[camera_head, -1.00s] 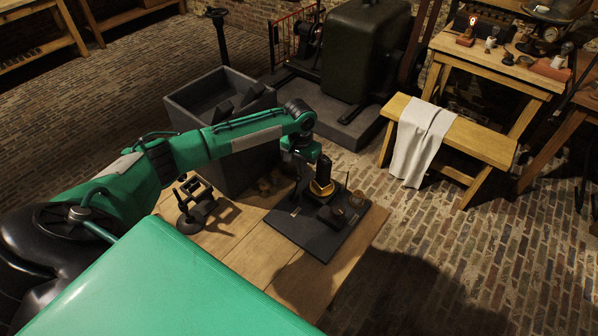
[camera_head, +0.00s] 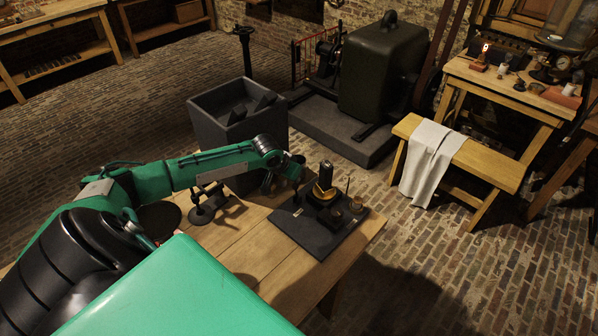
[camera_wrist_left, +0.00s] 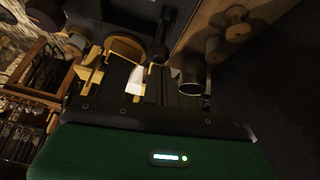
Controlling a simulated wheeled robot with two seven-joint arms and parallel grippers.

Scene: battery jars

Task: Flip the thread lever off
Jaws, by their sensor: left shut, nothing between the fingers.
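A dark board (camera_head: 306,232) on the wooden table carries a small apparatus (camera_head: 325,181) with an upright black body and a brass collar. Thin posts and small round parts (camera_head: 357,206) stand at its right. I cannot tell which part is the thread lever. My left gripper (camera_head: 297,194) is just left of the apparatus, low over the board; it is small and dark there. In the left wrist view my gripper (camera_wrist_left: 148,82) looks shut and empty, with a brass ring (camera_wrist_left: 127,44) beyond it. Whether it touches anything is unclear. My right gripper is not in view.
A dark metal stand (camera_head: 205,203) is on the table's left part. Behind the table is a grey open bin (camera_head: 215,132). The table's front right (camera_head: 300,270) is bare. A bench with a white cloth (camera_head: 428,165) stands apart at the right.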

